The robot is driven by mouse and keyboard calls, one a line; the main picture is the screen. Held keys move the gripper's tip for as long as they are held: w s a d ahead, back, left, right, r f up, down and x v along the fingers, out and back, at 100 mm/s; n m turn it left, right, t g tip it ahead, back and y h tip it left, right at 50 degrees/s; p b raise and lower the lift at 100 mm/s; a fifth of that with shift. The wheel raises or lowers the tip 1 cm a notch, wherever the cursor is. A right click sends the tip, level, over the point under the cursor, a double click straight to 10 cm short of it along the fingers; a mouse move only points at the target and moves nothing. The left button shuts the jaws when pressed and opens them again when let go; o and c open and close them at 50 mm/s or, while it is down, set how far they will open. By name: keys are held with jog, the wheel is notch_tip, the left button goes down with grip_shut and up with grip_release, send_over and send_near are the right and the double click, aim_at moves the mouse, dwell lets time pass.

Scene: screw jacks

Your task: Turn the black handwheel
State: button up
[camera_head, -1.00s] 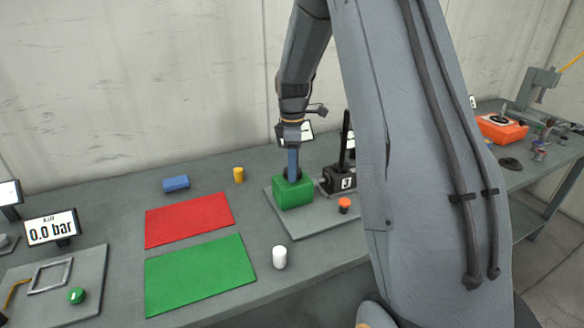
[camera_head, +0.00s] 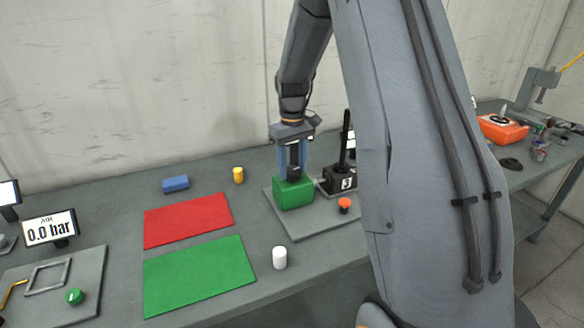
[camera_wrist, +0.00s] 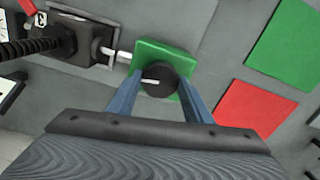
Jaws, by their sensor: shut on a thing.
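The black handwheel (camera_wrist: 159,84) sits on top of the green block (camera_wrist: 171,53) and bears a pale mark on its upper face. In the head view the green block (camera_head: 294,194) stands on a grey plate, and the wheel is mostly hidden by my fingers. My gripper (camera_head: 293,174) points straight down over the block. In the wrist view its two blue fingers (camera_wrist: 158,90) lie on either side of the wheel, shut on it.
A black jack unit with an upright lever (camera_head: 341,180) stands just right of the green block. An orange button (camera_head: 345,204) and a white cylinder (camera_head: 280,257) are in front. Red (camera_head: 188,221) and green (camera_head: 200,275) mats lie left. A yellow cylinder (camera_head: 238,175) stands behind.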

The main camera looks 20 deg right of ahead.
aim_at(293, 170)
jog(key=m, duration=0.4)
jog(key=shift+m, duration=0.3)
jog(key=shift+r+m, duration=0.1)
jog(key=shift+m, duration=1.5)
jog(key=o, duration=1.1)
jog(key=shift+c, duration=0.2)
jog(key=shift+r+b, duration=1.45)
jog(key=shift+r, duration=2.4)
